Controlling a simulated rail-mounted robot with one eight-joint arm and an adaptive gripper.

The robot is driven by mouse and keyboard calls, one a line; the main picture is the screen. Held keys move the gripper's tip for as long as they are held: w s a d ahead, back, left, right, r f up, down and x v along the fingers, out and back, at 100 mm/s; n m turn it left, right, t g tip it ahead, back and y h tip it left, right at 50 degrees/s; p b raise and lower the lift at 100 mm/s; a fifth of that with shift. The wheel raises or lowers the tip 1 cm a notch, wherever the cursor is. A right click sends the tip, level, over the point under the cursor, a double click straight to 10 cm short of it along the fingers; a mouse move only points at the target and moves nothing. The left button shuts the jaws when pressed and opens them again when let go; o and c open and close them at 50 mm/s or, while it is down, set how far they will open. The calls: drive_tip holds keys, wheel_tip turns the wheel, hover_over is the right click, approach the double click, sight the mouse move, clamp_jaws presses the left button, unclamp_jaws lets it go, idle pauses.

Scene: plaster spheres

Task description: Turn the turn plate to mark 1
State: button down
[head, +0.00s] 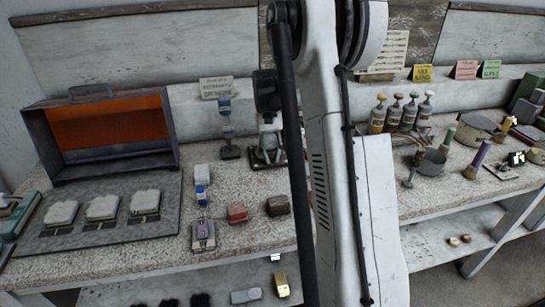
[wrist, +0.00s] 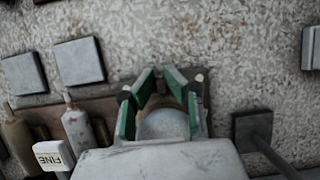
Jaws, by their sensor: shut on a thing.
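In the wrist view my gripper (wrist: 160,95) has its green-padded fingers closed around a pale round disc (wrist: 163,126), which looks like the turn plate. The lower part of the disc is hidden by the pale body of my gripper. No mark or number on it can be read. In the head view my gripper (head: 268,148) is low over the bench, left of my arm. The turn plate cannot be made out there.
A stand with a dark square base (head: 229,152) is close on the left of my gripper; in the wrist view its base (wrist: 250,130) is on the right. Bottles (head: 395,115) stand right of my arm. An orange-lined box (head: 108,122) is at far left.

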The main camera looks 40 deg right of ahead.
sight(268, 135)
idle(0.4)
drive_tip(key=c, duration=1.8)
unclamp_jaws()
drive_tip(key=v, duration=1.2)
drive_tip(key=shift+w, duration=0.15)
